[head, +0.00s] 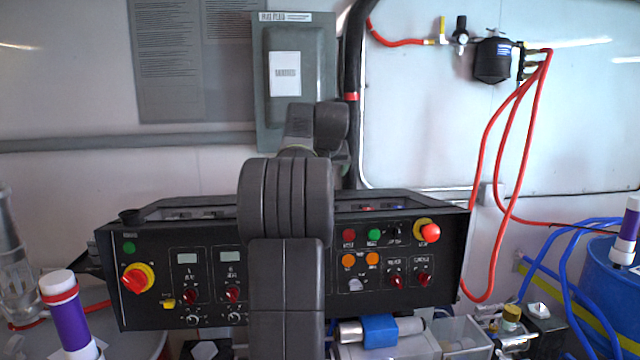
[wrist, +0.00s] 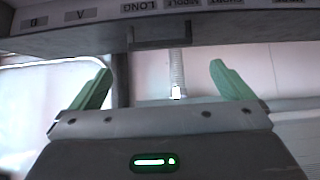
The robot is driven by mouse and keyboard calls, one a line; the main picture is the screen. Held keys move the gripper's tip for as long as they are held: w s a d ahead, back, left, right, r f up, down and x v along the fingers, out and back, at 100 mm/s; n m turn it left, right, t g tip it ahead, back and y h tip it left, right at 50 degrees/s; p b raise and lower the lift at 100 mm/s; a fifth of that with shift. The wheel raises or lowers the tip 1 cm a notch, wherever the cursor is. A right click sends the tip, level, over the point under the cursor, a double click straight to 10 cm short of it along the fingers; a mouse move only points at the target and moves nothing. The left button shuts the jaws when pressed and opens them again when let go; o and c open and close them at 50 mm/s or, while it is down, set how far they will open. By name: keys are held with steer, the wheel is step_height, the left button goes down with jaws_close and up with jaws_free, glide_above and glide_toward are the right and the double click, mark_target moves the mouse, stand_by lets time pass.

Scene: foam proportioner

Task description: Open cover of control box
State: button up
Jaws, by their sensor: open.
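The black control box (head: 210,290) with knobs, lamps and displays stands in the middle of the head view. My arm crosses in front of it and hides its centre and part of its top. In the wrist view, a dark panel edge (wrist: 90,32) with printed labels spans the top, with a small bar-like handle (wrist: 160,36) below it. I cannot tell for sure which part this is. My gripper (wrist: 160,85) is open, its green fingers spread wide and empty, with the handle between and beyond them. The head view does not show the fingers.
A grey wall box (head: 297,65) with a white label hangs behind my arm, its door shut. Red hoses (head: 487,140) hang at right by a blue drum (head: 610,275). Purple-and-white cylinders (head: 75,320) stand at both sides. A metal cylinder with a blue band (head: 380,331) lies in front.

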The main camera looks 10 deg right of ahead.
steer(key=v, duration=0.6)
steer(key=shift+s+r+b, duration=0.2)
steer(key=shift+r+b, duration=0.05)
steer(key=shift+b, duration=0.05)
steer(key=shift+f, duration=0.1)
steer(key=p+x, duration=0.2)
steer(key=x, duration=1.1)
steer(key=shift+w+f, duration=0.25)
steer(key=shift+w, duration=0.1)
steer(key=shift+f, duration=0.1)
steer(key=shift+s, duration=0.1)
